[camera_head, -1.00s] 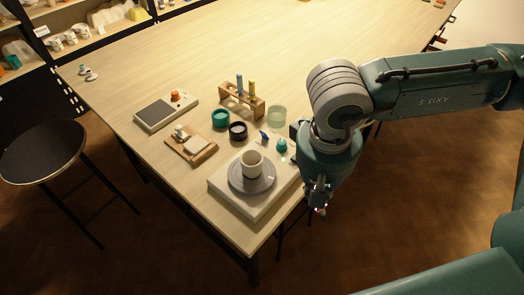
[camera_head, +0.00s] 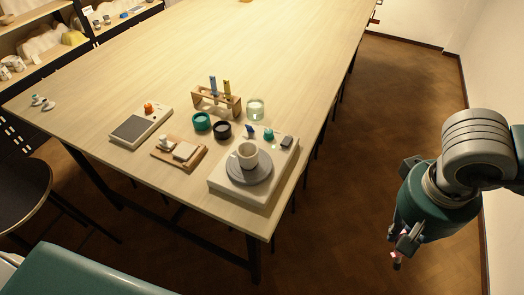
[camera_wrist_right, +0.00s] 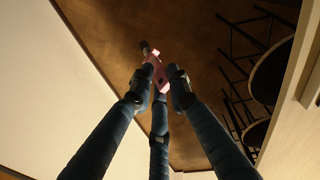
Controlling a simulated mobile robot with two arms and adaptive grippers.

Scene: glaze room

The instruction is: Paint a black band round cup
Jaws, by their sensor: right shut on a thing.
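A pale cup (camera_head: 247,153) stands upright on the round grey disc (camera_head: 262,174) of a white box-shaped wheel unit (camera_head: 231,196) at the table's near corner. Its visible side looks plain. A small black pot (camera_head: 222,130) sits just behind the unit. My right gripper (camera_head: 396,252) is well to the right of the table, over the floor, pointing down. In the right wrist view its fingers (camera_wrist_right: 160,82) are shut on a small pink tool (camera_wrist_right: 158,68) with a dark end. My left gripper is out of view.
A teal pot (camera_head: 201,121), a glass jar (camera_head: 255,107) and a wooden rack (camera_head: 213,101) with blue and yellow tools stand behind the unit. A wooden board (camera_head: 166,155) and a scale (camera_head: 130,129) lie left. The table's far part is clear; a stool (camera_head: 20,195) stands left.

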